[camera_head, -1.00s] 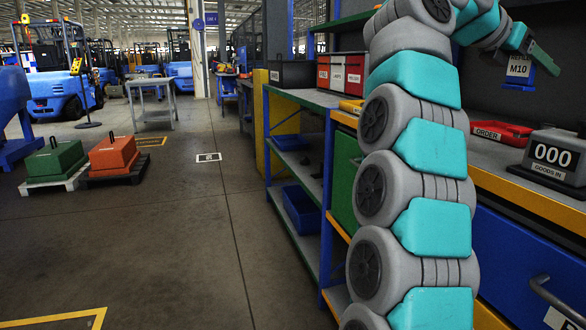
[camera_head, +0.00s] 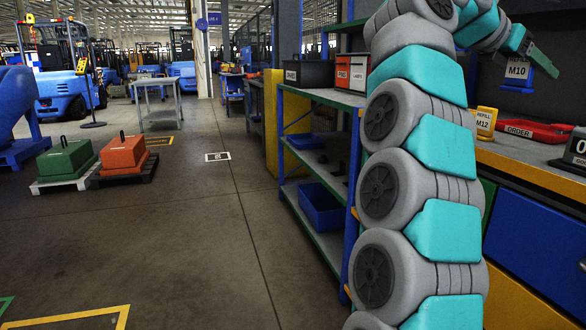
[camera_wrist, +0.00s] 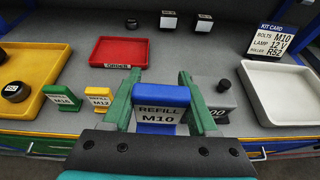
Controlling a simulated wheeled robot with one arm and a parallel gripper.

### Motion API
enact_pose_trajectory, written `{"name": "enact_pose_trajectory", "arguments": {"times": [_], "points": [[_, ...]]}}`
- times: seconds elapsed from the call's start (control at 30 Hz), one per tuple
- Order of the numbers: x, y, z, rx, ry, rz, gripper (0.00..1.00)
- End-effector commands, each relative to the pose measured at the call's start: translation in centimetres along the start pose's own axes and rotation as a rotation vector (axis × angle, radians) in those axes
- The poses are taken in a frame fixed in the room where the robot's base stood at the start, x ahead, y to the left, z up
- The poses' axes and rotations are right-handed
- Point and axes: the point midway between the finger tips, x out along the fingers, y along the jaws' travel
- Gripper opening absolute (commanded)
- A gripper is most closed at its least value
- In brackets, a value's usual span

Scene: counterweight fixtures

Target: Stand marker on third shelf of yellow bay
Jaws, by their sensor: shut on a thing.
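The marker is a blue block with a white REFILL M10 label. It shows in the wrist view (camera_wrist: 160,110) and at the upper right of the head view (camera_head: 517,75). My gripper (camera_wrist: 158,88) has its two green fingers on either side of the marker, shut on it. The marker is held about upright, above the bench top. A shelf unit (camera_head: 335,98) with blue posts stands left of my arm, with a yellow panel (camera_head: 270,125) by its far end. My arm hides part of the shelf unit. Which bay is the yellow one is unclear.
A yellow M12 marker (camera_head: 485,122), a red ORDER tray (camera_head: 535,130) and a counter box (camera_head: 574,152) stand on the bench. A blue bin (camera_head: 322,208) sits low in the shelf unit.

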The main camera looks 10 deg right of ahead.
Motion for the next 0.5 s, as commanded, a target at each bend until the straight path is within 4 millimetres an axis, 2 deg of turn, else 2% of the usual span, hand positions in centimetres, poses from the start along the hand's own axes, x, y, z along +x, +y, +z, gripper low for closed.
{"name": "enact_pose_trajectory", "arguments": {"times": [0.37,0.5], "points": [[-0.3,0.8,-1.2,-0.014,0.003,0.040,0.06],[-0.5,1.8,-1.9,-0.028,-0.001,0.061,0.06]]}}
